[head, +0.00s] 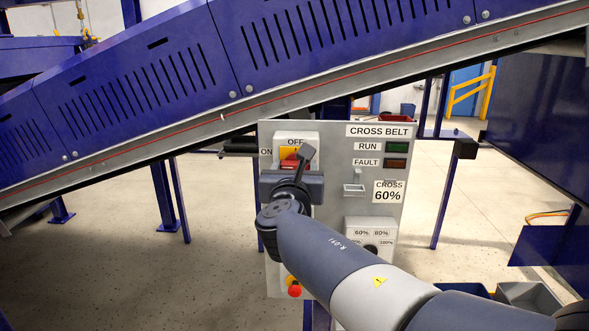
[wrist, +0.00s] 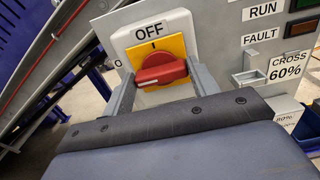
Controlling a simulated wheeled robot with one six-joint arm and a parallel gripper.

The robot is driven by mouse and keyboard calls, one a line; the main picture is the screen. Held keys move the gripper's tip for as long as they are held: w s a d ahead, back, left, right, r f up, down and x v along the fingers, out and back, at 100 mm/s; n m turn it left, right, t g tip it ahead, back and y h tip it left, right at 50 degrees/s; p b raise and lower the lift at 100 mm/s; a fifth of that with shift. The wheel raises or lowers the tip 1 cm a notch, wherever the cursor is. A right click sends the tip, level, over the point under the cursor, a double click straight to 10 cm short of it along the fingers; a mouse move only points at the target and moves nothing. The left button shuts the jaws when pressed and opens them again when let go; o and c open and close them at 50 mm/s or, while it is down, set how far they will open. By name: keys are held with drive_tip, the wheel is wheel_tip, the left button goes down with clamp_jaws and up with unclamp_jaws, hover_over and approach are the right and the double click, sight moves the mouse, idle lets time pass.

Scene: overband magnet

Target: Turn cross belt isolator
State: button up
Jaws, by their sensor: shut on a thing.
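The cross belt isolator is a red rotary handle (wrist: 160,72) on a yellow plate (wrist: 158,46) in a pale housing. OFF is printed above it and ON at its left. The handle lies roughly level across the plate, its white-marked end toward the ON side. My gripper (wrist: 160,76) is shut on the handle, one finger at each end of it. In the head view the red handle (head: 290,165) shows just beyond my gripper, which hides its lower part. The ON label is partly cut off by the gripper in the wrist view.
The grey CROSS BELT panel (head: 335,155) carries a green RUN lamp (head: 396,147), an unlit-looking FAULT lamp (head: 396,163), a small hasp (head: 354,187) and a percentage dial (head: 370,249). A red button (head: 295,291) sits low. A blue conveyor (head: 150,85) slopes above.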

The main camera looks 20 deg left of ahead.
drive_tip(key=shift+f+m+b, duration=0.1)
drive_tip(key=shift+m+b, duration=0.3)
drive_tip(key=shift+b, duration=0.05)
drive_tip(key=m+b, duration=0.2)
drive_tip(key=b, duration=0.1)
drive_tip(key=shift+d+f+m, duration=0.1)
drive_tip(key=shift+f+m, duration=0.05)
drive_tip(key=shift+m, duration=0.25)
drive_tip(key=shift+d+m+b, duration=0.1)
drive_tip(key=shift+m+b, duration=5.65)
drive_tip(key=shift+m, duration=1.55)
drive_tip(key=o, duration=1)
